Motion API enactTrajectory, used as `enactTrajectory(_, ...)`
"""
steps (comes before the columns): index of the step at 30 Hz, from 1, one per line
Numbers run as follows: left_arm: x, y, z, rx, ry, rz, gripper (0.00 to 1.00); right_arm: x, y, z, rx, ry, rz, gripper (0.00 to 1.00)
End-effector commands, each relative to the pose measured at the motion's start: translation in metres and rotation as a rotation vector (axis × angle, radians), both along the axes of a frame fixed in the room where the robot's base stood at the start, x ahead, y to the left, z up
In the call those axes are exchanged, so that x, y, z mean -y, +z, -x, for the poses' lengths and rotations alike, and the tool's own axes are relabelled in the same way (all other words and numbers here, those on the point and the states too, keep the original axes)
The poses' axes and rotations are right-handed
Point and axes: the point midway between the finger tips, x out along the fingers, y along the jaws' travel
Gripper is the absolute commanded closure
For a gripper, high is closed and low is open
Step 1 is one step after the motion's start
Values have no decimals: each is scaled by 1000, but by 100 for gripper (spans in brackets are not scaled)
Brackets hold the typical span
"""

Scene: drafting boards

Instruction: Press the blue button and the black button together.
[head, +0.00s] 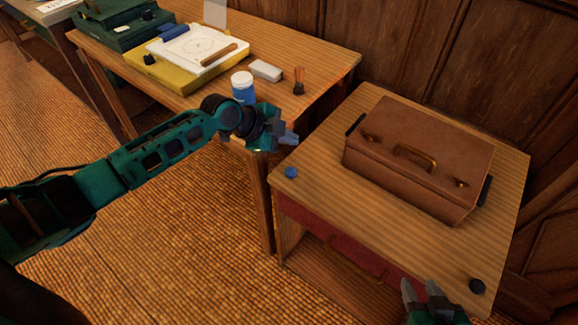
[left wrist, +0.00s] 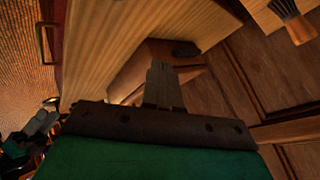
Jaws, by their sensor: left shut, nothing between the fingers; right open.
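The blue button (head: 291,172) sits on the near left corner of the small wooden cabinet. The black button (head: 477,286) sits near the cabinet's near right corner. My left gripper (head: 291,139) is shut and empty, above and a little behind the blue button in the head view, apart from it. In the left wrist view its closed fingers (left wrist: 163,82) point toward the cabinet; I cannot make out the blue button there. My right gripper (head: 424,288) is open at the cabinet's front edge, left of the black button and apart from it.
A brown leather case (head: 420,155) stands on the cabinet top (head: 350,212) behind the buttons. A desk (head: 325,78) to the left holds a blue-labelled jar (head: 243,86), a white block (head: 265,71), a brush (head: 299,80) and a drawing board (head: 190,46). The cabinet's front strip is clear.

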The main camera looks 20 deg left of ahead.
Motion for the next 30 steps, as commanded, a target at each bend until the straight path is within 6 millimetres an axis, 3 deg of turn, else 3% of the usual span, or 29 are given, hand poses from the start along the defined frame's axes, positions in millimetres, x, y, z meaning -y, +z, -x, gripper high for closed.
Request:
enactTrajectory(17,0,-8,0,-1,-2,-1,100,0,-2,2,-4,1,-1,57)
enactTrajectory(21,0,-21,0,-3,-1,-1,100,-1,-3,2,-4,1,-1,57)
enactTrajectory(30,0,-68,0,-1,-2,-1,100,-1,-40,2,-5,1,-1,57)
